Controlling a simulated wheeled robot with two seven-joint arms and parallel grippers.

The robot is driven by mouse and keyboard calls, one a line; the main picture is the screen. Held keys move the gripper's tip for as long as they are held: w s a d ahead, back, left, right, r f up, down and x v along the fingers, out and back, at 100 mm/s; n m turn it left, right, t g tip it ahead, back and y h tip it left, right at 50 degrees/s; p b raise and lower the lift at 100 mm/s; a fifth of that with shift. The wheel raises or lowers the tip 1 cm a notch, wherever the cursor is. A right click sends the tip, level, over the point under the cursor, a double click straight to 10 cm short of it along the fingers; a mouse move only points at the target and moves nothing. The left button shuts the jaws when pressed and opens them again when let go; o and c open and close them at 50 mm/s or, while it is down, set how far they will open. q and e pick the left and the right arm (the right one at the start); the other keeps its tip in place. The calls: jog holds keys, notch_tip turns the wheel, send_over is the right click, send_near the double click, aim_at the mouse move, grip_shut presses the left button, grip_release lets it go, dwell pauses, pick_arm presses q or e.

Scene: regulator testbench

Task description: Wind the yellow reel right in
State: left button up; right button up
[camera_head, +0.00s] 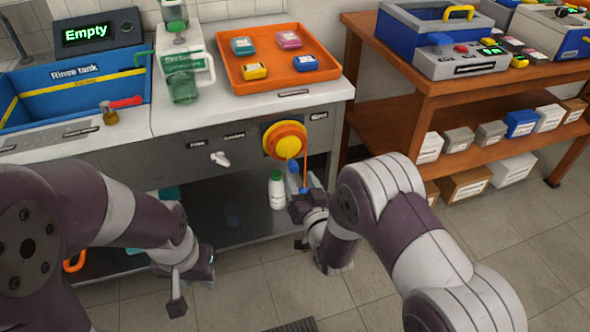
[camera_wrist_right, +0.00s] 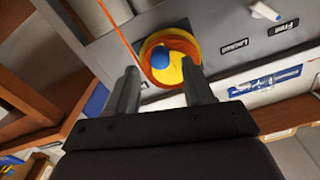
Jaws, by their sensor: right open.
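The yellow reel (camera_head: 285,140) sits in an orange surround on the bench's grey front panel, and it also shows in the right wrist view (camera_wrist_right: 178,73). A blue knob (camera_wrist_right: 160,58) stands on its face. An orange cord (camera_head: 306,160) hangs down from the reel. My right gripper (camera_head: 298,182) is open just below and in front of the reel. In the right wrist view its fingers (camera_wrist_right: 161,68) appear either side of the knob; I cannot tell if they touch it. My left gripper (camera_head: 184,290) hangs low at the left, and its jaws are unclear.
A white lever (camera_head: 220,158) sits below labels "Free" and "Locked", left of the reel. A white bottle (camera_head: 277,190) stands on the lower shelf. An orange tray (camera_head: 270,82) with several coloured boxes lies on the bench. A wooden shelf unit (camera_head: 400,95) stands to the right.

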aim_at(294, 171)
jog(key=x, duration=0.5)
jog(key=shift+b, duration=0.35)
jog(key=shift+c, duration=0.3)
grip_shut()
jog(key=shift+a, duration=0.15)
